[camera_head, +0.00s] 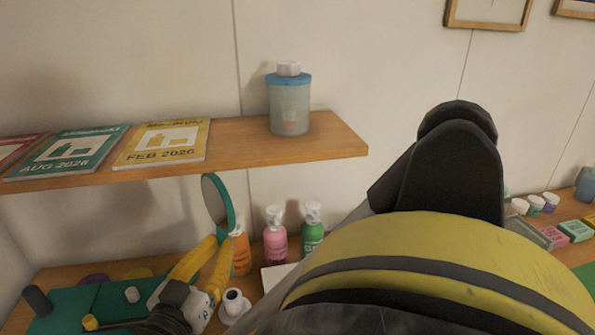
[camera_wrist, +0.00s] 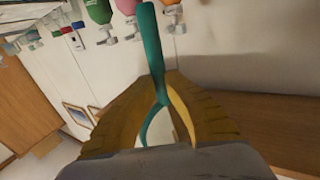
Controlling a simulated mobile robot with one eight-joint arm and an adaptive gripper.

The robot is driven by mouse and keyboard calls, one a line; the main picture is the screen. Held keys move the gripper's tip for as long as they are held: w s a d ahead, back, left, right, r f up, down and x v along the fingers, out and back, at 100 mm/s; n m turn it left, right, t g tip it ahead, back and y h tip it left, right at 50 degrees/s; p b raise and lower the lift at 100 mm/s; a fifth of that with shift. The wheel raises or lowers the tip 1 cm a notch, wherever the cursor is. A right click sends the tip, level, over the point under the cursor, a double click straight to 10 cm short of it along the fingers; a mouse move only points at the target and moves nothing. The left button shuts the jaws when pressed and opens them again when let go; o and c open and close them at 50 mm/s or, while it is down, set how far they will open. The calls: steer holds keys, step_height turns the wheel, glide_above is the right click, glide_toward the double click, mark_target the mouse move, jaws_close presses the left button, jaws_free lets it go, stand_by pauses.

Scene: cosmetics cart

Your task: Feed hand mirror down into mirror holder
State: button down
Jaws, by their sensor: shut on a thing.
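The hand mirror (camera_head: 229,203) has a round head with a teal rim, raised in front of the shelf edge in the head view. My gripper (camera_head: 212,246) has yellow fingers shut on it, below the mirror head. In the wrist view, which looks upside down, its teal handle (camera_wrist: 151,50) runs from between the fingers (camera_wrist: 160,105) toward the picture top. A small white vessel with a dark round opening (camera_head: 234,304) stands on the table below and right of my gripper; it may be the mirror holder.
Orange (camera_head: 240,254), pink (camera_head: 275,243) and green (camera_head: 312,236) bottles stand behind. The wooden shelf (camera_head: 335,142) above carries booklets (camera_head: 165,142) and a blue-topped jar (camera_head: 289,103). My arm blocks the right centre. Small jars and boxes (camera_head: 573,231) sit far right.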

step_height(320, 180, down, 6)
steer(key=b, duration=0.4)
steer(key=shift+b, duration=0.35)
steer(key=s+a+r+p, duration=0.1)
steer(key=s+r+p, duration=0.2)
steer(key=s+r, duration=0.3)
steer(key=shift+s+a+p, duration=0.35)
steer(key=shift+s, duration=2)
stand_by(2.9)
